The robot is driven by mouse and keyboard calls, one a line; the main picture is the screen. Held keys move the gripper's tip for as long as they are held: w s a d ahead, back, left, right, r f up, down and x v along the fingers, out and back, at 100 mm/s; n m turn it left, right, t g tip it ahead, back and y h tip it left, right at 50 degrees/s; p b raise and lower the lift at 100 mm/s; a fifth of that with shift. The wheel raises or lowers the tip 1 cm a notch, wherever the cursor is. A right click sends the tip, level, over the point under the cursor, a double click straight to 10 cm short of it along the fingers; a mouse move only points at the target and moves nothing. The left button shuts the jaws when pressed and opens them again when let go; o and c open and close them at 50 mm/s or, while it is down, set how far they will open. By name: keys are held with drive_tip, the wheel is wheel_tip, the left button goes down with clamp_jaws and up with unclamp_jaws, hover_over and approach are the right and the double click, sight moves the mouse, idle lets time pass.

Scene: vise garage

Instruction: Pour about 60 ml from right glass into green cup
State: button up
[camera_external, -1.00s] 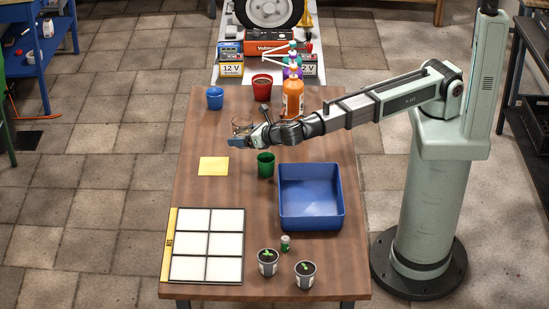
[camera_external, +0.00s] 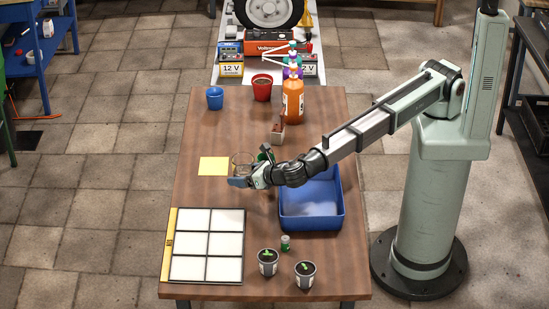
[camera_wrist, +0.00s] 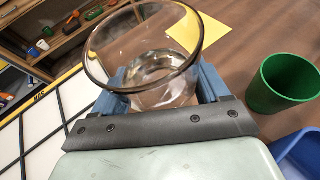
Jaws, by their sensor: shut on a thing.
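A clear glass (camera_wrist: 140,55) with some clear liquid low inside is between the two blue fingers of my gripper (camera_wrist: 165,90) in the wrist view. My gripper (camera_external: 242,182) is shut on it. In the external view the glass (camera_external: 242,159) shows just behind the fingers, above the table. It looks about upright. The empty-looking green cup (camera_wrist: 286,82) stands on the table to the right of the glass in the wrist view. In the external view the green cup (camera_external: 266,155) is mostly hidden behind my gripper.
A blue bin (camera_external: 311,222) stands right of the gripper. A yellow sheet (camera_external: 213,166) lies left, and a white-panelled frame (camera_external: 206,246) lies in front.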

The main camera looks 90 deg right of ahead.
sight(252, 158)
drive_tip(key=shift+s+d+r+m+g+h, duration=0.1)
drive_tip(key=shift+s+d+m+g+h, duration=0.3)
drive_tip(key=shift+d+m+h, duration=0.45)
drive_tip(key=shift+a, duration=0.1)
drive_tip(key=shift+s+r, duration=0.1)
drive_tip(key=shift+s+d+r+m+t+y, duration=0.2)
drive_tip(key=shift+d+m+y, duration=0.25)
drive_tip(key=shift+m, duration=0.2)
drive_tip(key=shift+s+d+r+m+t+y, duration=0.15)
drive_tip(key=shift+d+m+y, duration=0.2)
drive_tip(key=shift+m, duration=0.25)
drive_tip(key=shift+s+d+r+m+t+y, duration=0.15)
drive_tip(key=shift+s+d+m+t+y, duration=0.15)
drive_tip(key=shift+m+y, duration=0.2)
drive_tip(key=shift+s+d+r+m+t+y, duration=0.15)
drive_tip(key=shift+d+m+t+y, duration=0.1)
drive_tip(key=shift+d+m+y, duration=0.25)
drive_tip(key=shift+r+m, duration=0.45)
drive_tip(key=shift+m, duration=0.35)
drive_tip(key=shift+a+f+m+t+y, duration=0.2)
drive_tip(key=shift+m+t+y, duration=0.15)
drive_tip(key=shift+m+t, duration=0.15)
drive_tip(key=shift+r+m+t, duration=0.3)
drive_tip(key=shift+r+m, duration=0.05)
drive_tip(key=shift+m, duration=0.05)
drive_tip(key=shift+s+d, duration=0.1)
drive_tip(key=shift+d, duration=0.1)
